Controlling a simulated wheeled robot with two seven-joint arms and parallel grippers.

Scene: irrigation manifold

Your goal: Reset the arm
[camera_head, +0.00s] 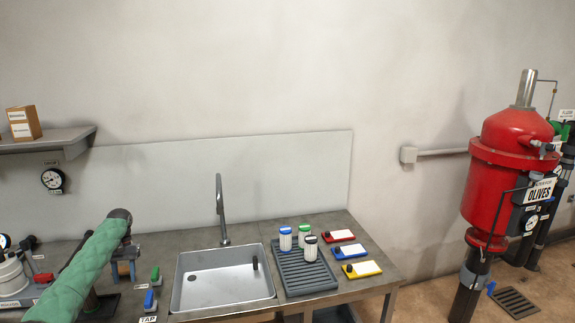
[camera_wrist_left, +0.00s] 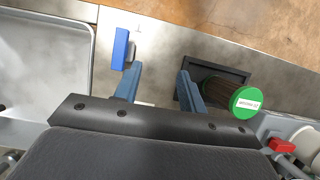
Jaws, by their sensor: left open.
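My left arm (camera_head: 85,270) comes in from the lower left in a green sleeve, and its wrist bends down over the counter left of the sink. My left gripper (camera_head: 124,266) points down there. In the left wrist view its two blue fingers (camera_wrist_left: 158,86) are apart, with only bare counter showing between them. A blue handle (camera_wrist_left: 121,48) is just beyond the left finger. A dark cylinder with a green labelled cap (camera_wrist_left: 245,102) lies or leans beside the right finger, by a black square holder (camera_wrist_left: 225,72). My right gripper is not in view.
A steel sink (camera_head: 222,288) with a tall faucet (camera_head: 221,212) is right of the gripper. A grey rack (camera_head: 318,283) holds several capped bottles. Green (camera_head: 155,274) and blue (camera_head: 149,299) handles stand close by. A red tank (camera_head: 495,180) is far right. The air above the counter is clear.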

